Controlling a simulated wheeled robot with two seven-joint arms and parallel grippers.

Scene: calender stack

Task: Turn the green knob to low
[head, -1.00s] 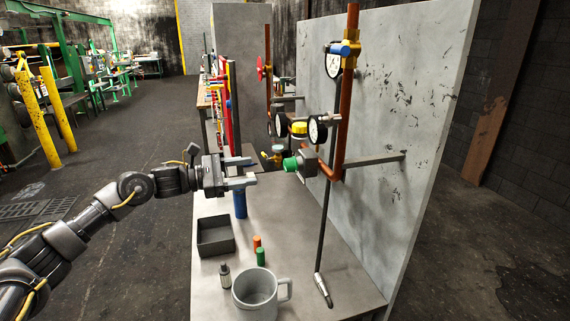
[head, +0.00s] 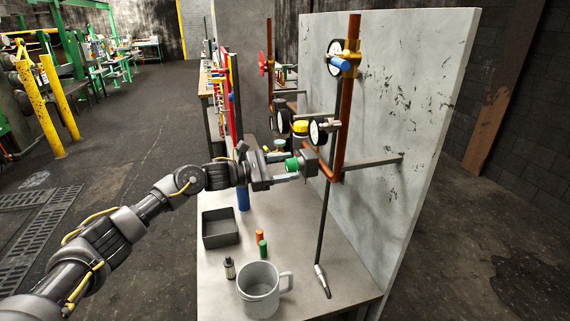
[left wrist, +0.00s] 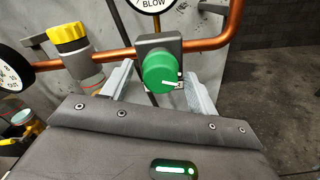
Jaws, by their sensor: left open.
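The green knob (head: 292,165) sits on a grey box on the copper pipe, facing left toward my arm. In the left wrist view the green knob (left wrist: 163,70) shows a white pointer line aimed right, toward a small marked label partly hidden at its edge. My left gripper (head: 287,172) is open, with its fingertips at the knob. In the left wrist view the left gripper's fingers (left wrist: 160,88) stand on either side of the knob, with a gap visible; contact cannot be told. My right gripper is not in view.
A yellow-capped valve (left wrist: 70,38) and gauges (head: 318,132) sit close beside the knob on the pipework. The grey panel (head: 390,110) stands behind. Below, the table (head: 330,296) holds a mug (head: 258,290), a dark tray (head: 220,240) and small bottles.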

